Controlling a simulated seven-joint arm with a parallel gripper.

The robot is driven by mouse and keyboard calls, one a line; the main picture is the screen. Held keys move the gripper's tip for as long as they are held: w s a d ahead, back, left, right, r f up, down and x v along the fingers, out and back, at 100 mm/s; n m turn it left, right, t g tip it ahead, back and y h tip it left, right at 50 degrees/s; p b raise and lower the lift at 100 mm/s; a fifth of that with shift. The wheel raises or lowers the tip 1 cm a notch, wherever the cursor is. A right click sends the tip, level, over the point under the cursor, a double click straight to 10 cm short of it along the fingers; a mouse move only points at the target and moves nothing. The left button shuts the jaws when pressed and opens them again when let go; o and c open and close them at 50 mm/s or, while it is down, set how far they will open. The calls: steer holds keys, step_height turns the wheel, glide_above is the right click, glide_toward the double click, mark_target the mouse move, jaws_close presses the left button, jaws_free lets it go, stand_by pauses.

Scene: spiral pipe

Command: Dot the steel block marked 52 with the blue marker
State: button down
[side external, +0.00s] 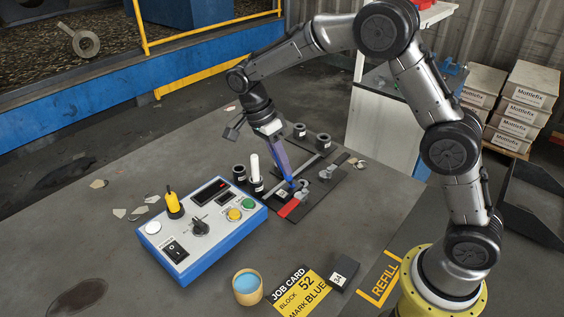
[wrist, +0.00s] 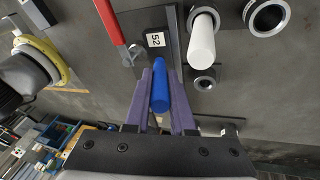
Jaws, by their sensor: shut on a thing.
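My gripper (side external: 283,168) has purple fingers pointing down over the dark fixture plate. It is shut on the blue marker (wrist: 160,88), which lies between the fingers in the wrist view. In the side external view the blue marker (side external: 291,182) shows at the fingertips. The dark steel block marked 52 (wrist: 157,38) is just beyond the marker's end in the wrist view. In the side external view the block (side external: 283,193) sits by the red-handled clamp (side external: 293,207), right below the marker. Whether the marker touches it I cannot tell.
A white marker (side external: 254,167) stands in a holder, with black cup holders (side external: 299,130) nearby. A control box (side external: 200,232) is at left. A cup of blue liquid (side external: 247,287), a job card reading block 52, mark blue (side external: 301,291), and another block (side external: 342,272) lie in front.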

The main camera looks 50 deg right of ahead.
steer(key=shift+f, duration=0.1)
steer(key=shift+r, duration=3.55)
